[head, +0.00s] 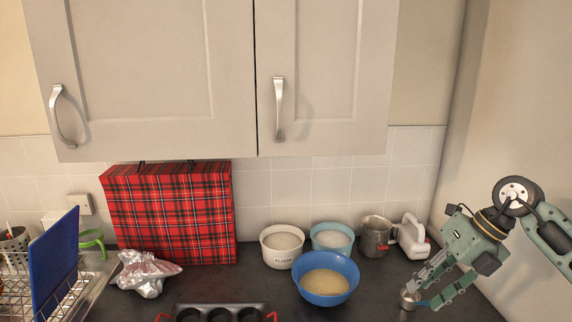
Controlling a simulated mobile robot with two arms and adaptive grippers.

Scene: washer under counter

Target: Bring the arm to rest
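My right gripper (424,293) is at the lower right, with its arm coming in from the right edge. Its two fingers point down and left and are spread apart. A small metal measuring cup (407,299) with a bluish handle is on the dark counter at the fingertips. The handle lies near the gap between the fingers; I cannot tell whether they touch it. My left gripper is not in view.
A blue bowl of pale mix (326,299), a flour tub (281,263), a light blue tub, a metal jug (376,236) and a white mixer (413,236) stand left of my gripper. A muffin tin (219,308) is at front. Cupboards (160,90) hang above.

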